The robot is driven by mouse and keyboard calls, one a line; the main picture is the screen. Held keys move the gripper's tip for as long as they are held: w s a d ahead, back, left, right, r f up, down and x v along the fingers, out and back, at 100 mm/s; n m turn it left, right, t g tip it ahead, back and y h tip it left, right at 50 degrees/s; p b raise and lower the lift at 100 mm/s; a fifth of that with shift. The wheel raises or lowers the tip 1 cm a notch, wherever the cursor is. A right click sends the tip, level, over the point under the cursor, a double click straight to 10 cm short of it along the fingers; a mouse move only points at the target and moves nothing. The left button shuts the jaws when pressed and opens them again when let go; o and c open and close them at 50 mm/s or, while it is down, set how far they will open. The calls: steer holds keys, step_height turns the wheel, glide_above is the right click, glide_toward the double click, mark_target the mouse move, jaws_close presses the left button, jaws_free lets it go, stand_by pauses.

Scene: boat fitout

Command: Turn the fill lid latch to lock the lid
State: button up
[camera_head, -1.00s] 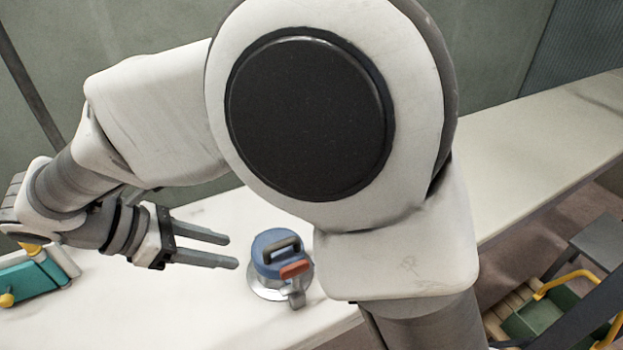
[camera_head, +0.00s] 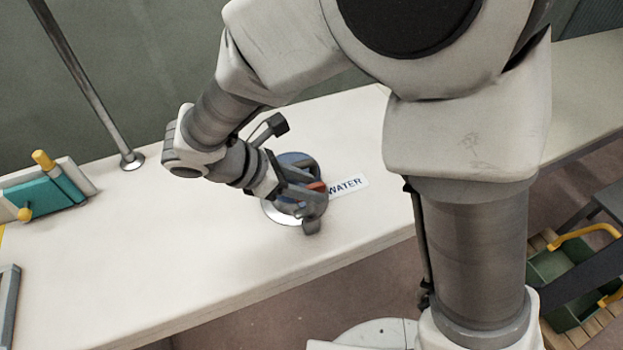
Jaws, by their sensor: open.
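The fill lid (camera_head: 296,160) is a blue round cap on a metal collar (camera_head: 279,217) set in the white counter. Its red latch (camera_head: 317,186) shows at the right side of the lid. My gripper (camera_head: 323,196) is open over the lid, its two fingers pointing right. The red latch appears between or just beside the fingers; whether they touch it I cannot tell. My gripper hides much of the lid and its dark handle. A grey metal piece (camera_head: 312,226) sticks out at the collar's front.
A label reading WATER (camera_head: 347,187) lies right of the lid. A metal post (camera_head: 130,159) stands at the back left. A teal and white object with yellow knobs (camera_head: 50,190) is at the left. Green crates (camera_head: 562,290) sit below at the right. The counter's left middle is clear.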

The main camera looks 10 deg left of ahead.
steer(key=shift+w+d+f, duration=0.15)
steer(key=shift+d+f, duration=0.15)
steer(key=shift+c, duration=0.2)
jaws_close()
